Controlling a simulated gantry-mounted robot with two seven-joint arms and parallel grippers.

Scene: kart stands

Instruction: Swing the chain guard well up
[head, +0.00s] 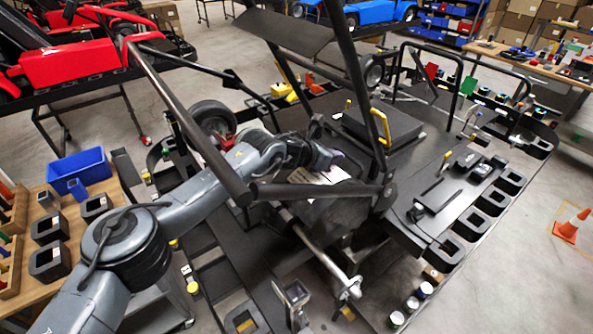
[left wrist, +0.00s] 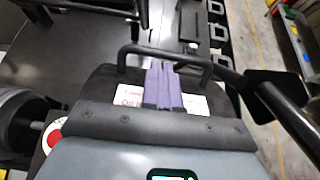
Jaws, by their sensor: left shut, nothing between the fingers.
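A black cover with a white label, which looks like the chain guard (head: 340,204), sits on the kart frame in the middle of the head view. In the left wrist view the black guard (left wrist: 100,88) has the label with red print and a black bar handle (left wrist: 130,56) along its far edge. My left gripper (head: 338,157) is over the labelled top. In the left wrist view its purple fingers (left wrist: 163,70) are together and empty, with their tips beside the bar. I cannot tell whether they touch it. My arm hides part of the guard. My right gripper is not in view.
Thick black frame tubes (head: 190,125) cross above and beside my left arm. A wheel (head: 212,117) stands behind the arm. A black box with a yellow handle (head: 381,127) is to the right. An orange cone (head: 571,225) stands on open floor at far right.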

